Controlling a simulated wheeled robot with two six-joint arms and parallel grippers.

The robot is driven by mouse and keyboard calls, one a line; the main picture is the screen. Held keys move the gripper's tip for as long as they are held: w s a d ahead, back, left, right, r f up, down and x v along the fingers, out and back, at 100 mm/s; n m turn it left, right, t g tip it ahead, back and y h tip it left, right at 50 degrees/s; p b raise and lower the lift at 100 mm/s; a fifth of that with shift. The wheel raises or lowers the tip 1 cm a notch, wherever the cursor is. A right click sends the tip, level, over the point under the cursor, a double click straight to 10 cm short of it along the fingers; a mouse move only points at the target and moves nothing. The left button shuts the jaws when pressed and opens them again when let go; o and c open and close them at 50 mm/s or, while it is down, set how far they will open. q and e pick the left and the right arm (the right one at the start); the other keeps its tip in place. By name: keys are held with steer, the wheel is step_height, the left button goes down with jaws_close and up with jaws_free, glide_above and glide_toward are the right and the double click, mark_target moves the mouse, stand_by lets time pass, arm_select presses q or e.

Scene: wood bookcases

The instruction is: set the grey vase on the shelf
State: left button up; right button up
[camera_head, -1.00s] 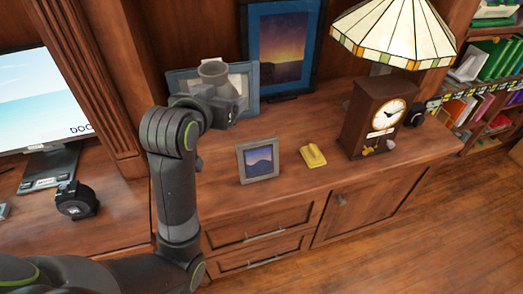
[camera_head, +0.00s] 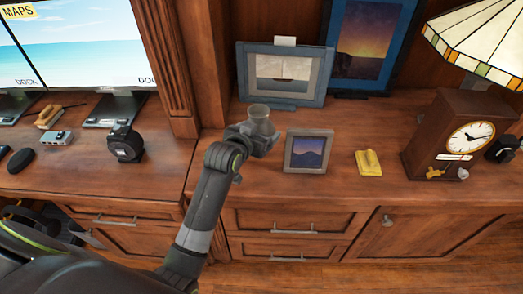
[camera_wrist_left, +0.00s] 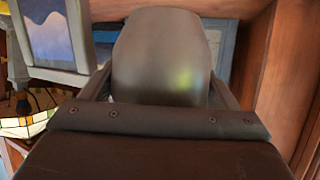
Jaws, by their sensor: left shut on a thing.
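The grey vase (camera_head: 260,121) is upright in my left gripper (camera_head: 258,138), low over the wooden shelf top (camera_head: 330,185), just left of a small framed picture. I cannot tell whether its base touches the wood, because the gripper hides it. In the left wrist view the grey vase (camera_wrist_left: 161,58) fills the middle, between the two fingers of the left gripper (camera_wrist_left: 160,92). My right gripper is not in view.
The small framed picture (camera_head: 307,151) stands close right of the vase. A larger sailboat picture (camera_head: 284,75) stands behind. A yellow object (camera_head: 369,163) and a wooden clock (camera_head: 460,135) are further right. The left desk holds a black round device (camera_head: 125,144).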

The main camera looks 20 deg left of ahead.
arm_select(q)
step_height(320, 180, down, 7)
steer(key=shift+f, duration=0.15)
stand_by(0.4)
steer(key=o, duration=0.8)
steer(key=shift+f, duration=0.25)
steer(key=o, duration=0.4)
